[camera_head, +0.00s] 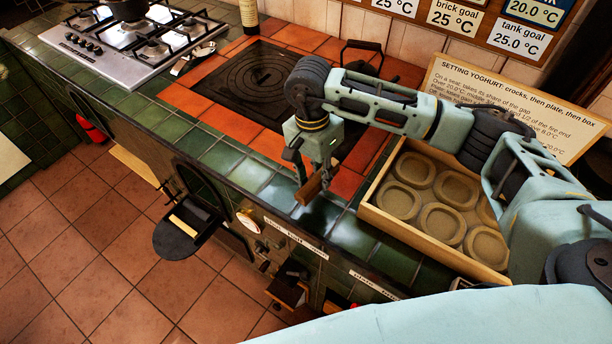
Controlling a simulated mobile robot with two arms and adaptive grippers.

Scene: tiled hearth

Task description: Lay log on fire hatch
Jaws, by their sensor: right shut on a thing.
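My right gripper (314,178) is shut on a reddish-brown log (309,190), held just above the green tiled front edge of the hearth. The log is small and tilted, and my fingers hide part of it. The fire hatch (182,238) is on the hearth's front, to the left of and lower than my right gripper. It appears as a dark rounded plate standing out below an arched opening, with pale pieces at its inner end. The log is apart from the hatch. My left gripper is not in view.
A wooden crate (372,212) with round moulds stands to the right, partly behind my arm. A gas hob (120,62) is at upper left. The tiled floor (90,250) is clear at lower left.

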